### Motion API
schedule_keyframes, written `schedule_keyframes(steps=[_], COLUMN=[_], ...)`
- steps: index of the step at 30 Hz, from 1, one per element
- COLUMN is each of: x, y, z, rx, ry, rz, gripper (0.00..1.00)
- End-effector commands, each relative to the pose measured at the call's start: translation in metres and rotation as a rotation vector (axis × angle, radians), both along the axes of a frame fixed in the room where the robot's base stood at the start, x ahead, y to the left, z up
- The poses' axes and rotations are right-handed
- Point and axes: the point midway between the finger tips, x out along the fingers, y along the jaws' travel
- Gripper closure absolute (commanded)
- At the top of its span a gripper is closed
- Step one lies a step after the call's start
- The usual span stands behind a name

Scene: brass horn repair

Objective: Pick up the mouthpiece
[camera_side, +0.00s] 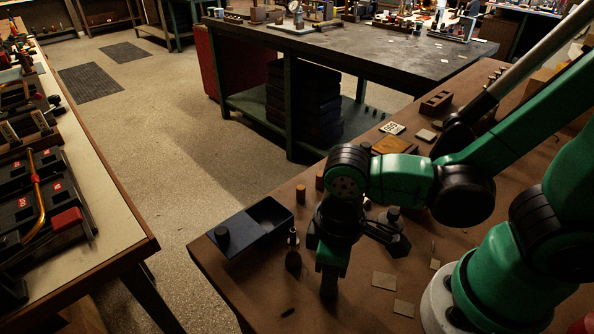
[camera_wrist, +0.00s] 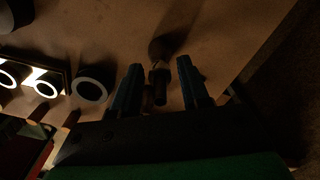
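A small dark mouthpiece-like piece (camera_side: 293,251) with a narrow upper part stands on the brown bench top, just left of my gripper (camera_side: 330,284) in the side view. My gripper points down beside it, with a gap between them in that view. In the wrist view, my gripper (camera_wrist: 160,88) has its two fingers apart. A dark piece (camera_wrist: 159,76), likely the same one, shows between the fingers, with no clear contact on either side. The wrist view is dim, so its exact shape and depth are hard to tell.
A dark blue tray (camera_side: 243,240) with a round knob lies at the bench's left corner. Short brown cylinders (camera_side: 301,194) stand behind my gripper. Flat tan squares (camera_side: 384,280) lie to its right. A pale-rimmed ring (camera_wrist: 90,89) shows left of the fingers.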

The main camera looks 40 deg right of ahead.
Motion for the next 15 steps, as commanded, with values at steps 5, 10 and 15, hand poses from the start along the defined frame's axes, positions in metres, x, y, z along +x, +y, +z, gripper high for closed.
schedule_keyframes(steps=[5,10,15], x=[0.0001,0.0001,0.0001], y=[-0.0001,-0.0001,-0.0001], z=[0.0002,0.0002,0.0005], rx=[0.000,0.000,0.000], ry=[0.000,0.000,0.000], rz=[0.000,0.000,0.000], gripper=[0.60,1.00,1.00])
